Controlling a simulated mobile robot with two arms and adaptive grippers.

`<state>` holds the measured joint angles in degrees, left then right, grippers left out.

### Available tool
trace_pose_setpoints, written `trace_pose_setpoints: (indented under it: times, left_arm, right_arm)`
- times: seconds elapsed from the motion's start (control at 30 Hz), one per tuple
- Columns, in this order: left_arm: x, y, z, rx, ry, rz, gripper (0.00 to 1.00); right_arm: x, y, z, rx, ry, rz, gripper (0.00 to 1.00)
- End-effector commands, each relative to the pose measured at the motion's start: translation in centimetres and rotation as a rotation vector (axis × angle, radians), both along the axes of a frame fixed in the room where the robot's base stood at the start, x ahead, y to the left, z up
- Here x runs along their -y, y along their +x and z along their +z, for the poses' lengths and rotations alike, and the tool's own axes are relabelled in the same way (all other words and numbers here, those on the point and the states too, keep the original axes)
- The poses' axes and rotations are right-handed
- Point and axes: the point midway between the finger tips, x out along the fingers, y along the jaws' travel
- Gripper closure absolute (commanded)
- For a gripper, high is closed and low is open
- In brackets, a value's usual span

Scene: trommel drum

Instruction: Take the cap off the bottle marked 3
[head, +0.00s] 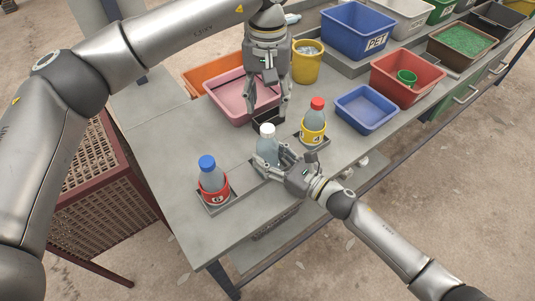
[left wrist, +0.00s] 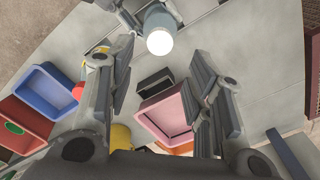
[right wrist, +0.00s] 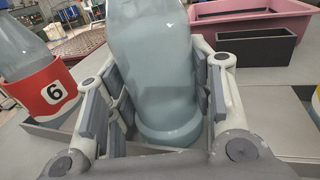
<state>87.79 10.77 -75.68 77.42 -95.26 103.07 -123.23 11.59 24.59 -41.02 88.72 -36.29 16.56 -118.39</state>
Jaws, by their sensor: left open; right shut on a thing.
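A clear bottle with a white cap (head: 267,129) stands on the bench between the bottles marked 6 and 4; no number shows on it. My right gripper (head: 270,166) is shut around the body of this clear bottle (head: 267,148), which fills the middle of the right wrist view (right wrist: 160,70) and looks upright. My left gripper (head: 267,106) is open and empty, pointing down above and behind the white cap. In the left wrist view the cap (left wrist: 159,42) shows beyond the open fingers, not between them.
The blue-capped bottle 6 (head: 212,180) stands to the left, the red-capped bottle 4 (head: 313,124) to the right. A small black tray (head: 262,121) and a pink bin (head: 226,99) lie behind. A blue tray (head: 366,107) is at right.

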Motion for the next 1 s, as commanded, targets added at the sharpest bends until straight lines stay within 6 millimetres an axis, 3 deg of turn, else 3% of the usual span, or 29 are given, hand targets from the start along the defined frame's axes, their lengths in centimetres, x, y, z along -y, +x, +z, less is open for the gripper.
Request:
trace_pose_setpoints:
  times: [0.03,0.13,0.63,1.0]
  left_arm:
    - [0.0,0.0,0.0,0.0,0.0,0.0,0.53]
    - [0.0,0.0,0.0,0.0,0.0,-0.002,0.53]
    - [0.0,0.0,-0.3,-0.001,0.0,-0.381,0.53]
    - [0.0,0.0,-5.3,-0.003,0.0,-0.394,0.53]
  right_arm:
    - [0.0,0.0,0.0,0.0,0.0,0.0,0.88]
    - [0.0,0.0,0.0,0.0,0.0,0.0,1.0]
    - [0.0,0.0,0.0,0.0,0.0,0.0,1.0]
    - [0.0,0.0,0.0,0.0,0.0,0.0,1.0]
